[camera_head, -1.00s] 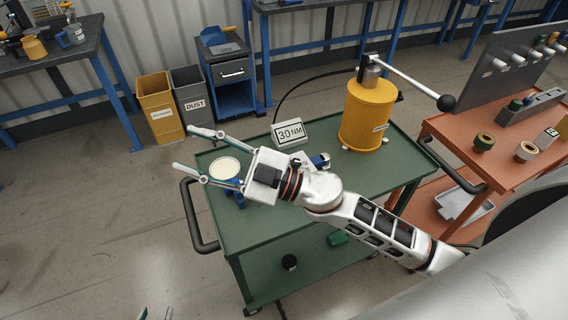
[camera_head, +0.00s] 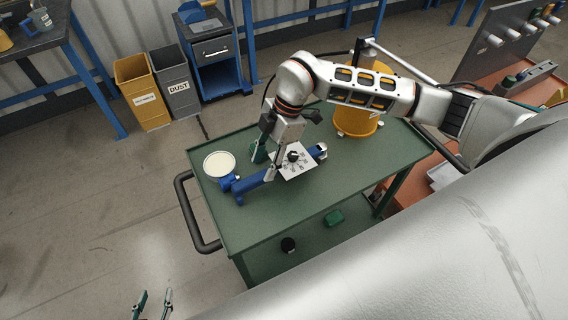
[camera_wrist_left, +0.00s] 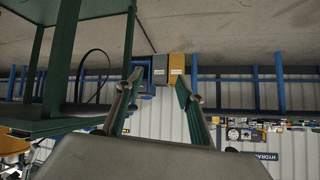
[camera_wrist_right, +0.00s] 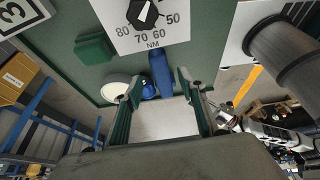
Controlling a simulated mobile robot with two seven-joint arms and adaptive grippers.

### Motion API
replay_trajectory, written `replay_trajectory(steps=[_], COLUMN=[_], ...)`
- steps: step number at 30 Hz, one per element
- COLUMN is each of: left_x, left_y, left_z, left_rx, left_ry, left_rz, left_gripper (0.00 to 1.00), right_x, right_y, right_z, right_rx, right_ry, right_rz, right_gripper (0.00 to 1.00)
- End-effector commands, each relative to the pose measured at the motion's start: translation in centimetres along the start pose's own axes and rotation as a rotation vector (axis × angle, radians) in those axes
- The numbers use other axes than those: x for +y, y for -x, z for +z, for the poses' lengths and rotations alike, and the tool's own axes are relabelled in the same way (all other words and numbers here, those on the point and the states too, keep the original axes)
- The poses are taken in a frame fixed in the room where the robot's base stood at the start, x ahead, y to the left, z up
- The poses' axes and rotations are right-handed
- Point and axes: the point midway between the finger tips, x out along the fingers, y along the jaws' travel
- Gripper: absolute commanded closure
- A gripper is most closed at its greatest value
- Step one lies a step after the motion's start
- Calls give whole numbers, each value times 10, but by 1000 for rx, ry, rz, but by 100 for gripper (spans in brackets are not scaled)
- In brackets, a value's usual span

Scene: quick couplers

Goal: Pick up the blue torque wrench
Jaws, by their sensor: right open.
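The blue torque wrench (camera_head: 245,185) lies on the green cart, beside a round cream-topped pot (camera_head: 219,165). My right gripper (camera_head: 263,168) points down over the cart at the wrench's right end and is open. In the right wrist view the blue handle (camera_wrist_right: 161,70) shows between the open fingertips (camera_wrist_right: 159,85), slightly beyond them. I cannot tell whether they touch it. The far end of the wrench is partly hidden there. My left gripper (camera_head: 152,305) is low at the bottom left of the head view, away from the cart; its fingers (camera_wrist_left: 160,86) are open and empty.
A white dial plate (camera_wrist_right: 124,28) with a black knob lies next to the wrench. A green block (camera_wrist_right: 93,48) is close by. A yellow drum (camera_head: 358,118) stands at the back right, partly behind my right arm. The cart's front right top (camera_head: 345,180) is clear.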

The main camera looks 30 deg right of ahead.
Motion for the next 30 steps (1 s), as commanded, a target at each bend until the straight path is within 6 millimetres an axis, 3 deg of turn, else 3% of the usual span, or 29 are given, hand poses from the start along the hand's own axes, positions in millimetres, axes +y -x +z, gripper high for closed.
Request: replay_trajectory(steps=[11,18,28,30], left_x=[8,22,19,19], left_y=[-6,-16,-19,-18], left_z=[6,-11,-12,-11], left_rx=[7,71,76,74], left_ry=[6,-1,-9,-9], left_rz=[9,35,32,32], left_gripper=[62,62,62,62], right_x=[-1,-2,-2,-2], right_y=[-37,-65,-67,-67], right_z=[2,2,1,1], right_rx=[4,5,4,4], right_ry=[4,4,4,4], right_rz=[-1,-2,-1,-1], right_gripper=[60,60,60,78])
